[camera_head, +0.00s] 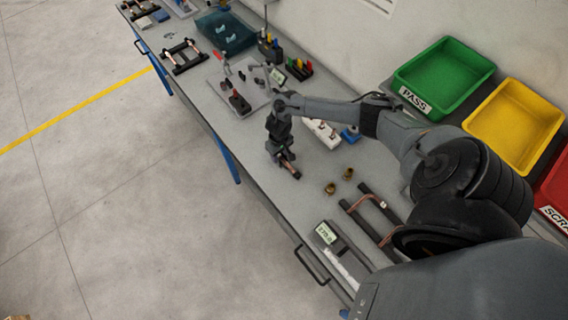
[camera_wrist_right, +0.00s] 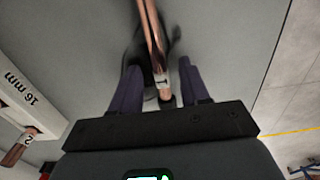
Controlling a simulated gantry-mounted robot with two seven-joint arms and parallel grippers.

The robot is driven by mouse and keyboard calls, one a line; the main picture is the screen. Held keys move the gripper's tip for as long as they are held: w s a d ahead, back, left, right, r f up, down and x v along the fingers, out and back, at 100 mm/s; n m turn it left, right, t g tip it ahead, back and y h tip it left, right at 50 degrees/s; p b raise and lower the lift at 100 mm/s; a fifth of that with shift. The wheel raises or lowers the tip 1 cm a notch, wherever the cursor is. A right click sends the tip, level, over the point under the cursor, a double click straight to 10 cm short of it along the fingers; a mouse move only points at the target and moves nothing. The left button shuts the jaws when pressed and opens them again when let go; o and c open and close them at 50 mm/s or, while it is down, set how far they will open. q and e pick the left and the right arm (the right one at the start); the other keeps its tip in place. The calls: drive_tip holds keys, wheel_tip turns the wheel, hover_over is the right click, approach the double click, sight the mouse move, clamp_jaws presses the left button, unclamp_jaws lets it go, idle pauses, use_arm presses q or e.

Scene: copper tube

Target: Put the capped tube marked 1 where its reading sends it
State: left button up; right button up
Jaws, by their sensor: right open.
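A copper tube (camera_wrist_right: 154,38) with a dark cap and a white band lies between the fingers of my right gripper (camera_wrist_right: 161,88) in the right wrist view. The mark on the band is not readable. The gripper is open around the tube's capped end. In the head view my right gripper (camera_head: 283,156) is low over the bench, with the tube (camera_head: 290,168) just beneath it. Three bins stand at the right: a green PASS bin (camera_head: 402,82), a yellow bin (camera_head: 475,118) and a red SCRAP bin (camera_head: 543,196). My left gripper is out of view.
A small display unit (camera_head: 326,233) sits near the bench's front edge; its digits are blurred. A rack with copper tubes (camera_head: 362,201) and two brass fittings (camera_head: 330,188) lie nearby. A white block marked 16 mm (camera_wrist_right: 28,98) holds a tube marked 2 (camera_wrist_right: 18,148).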

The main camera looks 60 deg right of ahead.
clamp_jaws()
idle(0.3)
idle(0.3)
